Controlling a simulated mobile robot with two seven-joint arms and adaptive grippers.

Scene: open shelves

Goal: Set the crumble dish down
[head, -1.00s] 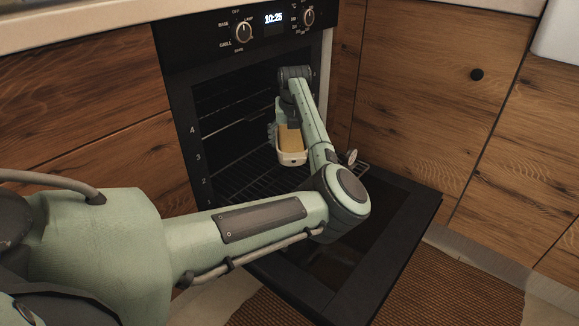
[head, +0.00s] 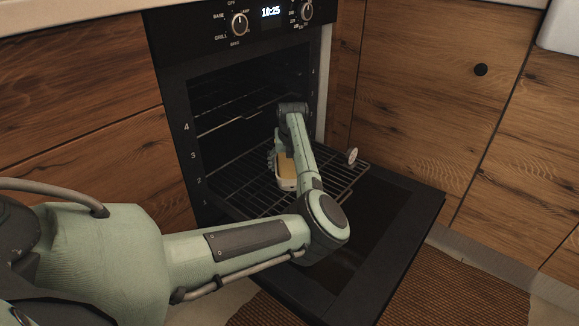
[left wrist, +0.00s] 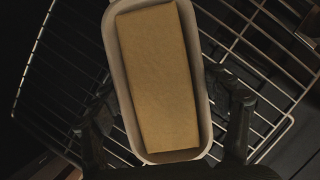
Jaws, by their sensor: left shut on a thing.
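The crumble dish (head: 287,183) is a pale, oblong dish with a flat golden-brown filling, partly hidden behind my left arm in the head view. In the left wrist view the dish (left wrist: 204,122) shows from above, upright, between the two dark fingers. My left gripper (left wrist: 165,115) is shut on it, one finger at each long side. The dish is at the oven rack (head: 245,197), which shows below it in both views. I cannot tell whether its base touches the wires. My right gripper is not in view.
The oven door (head: 385,255) is folded down, and the rack reaches out over it. Bare rack shows on both sides of the dish. Wooden cabinets (head: 425,110) flank the oven.

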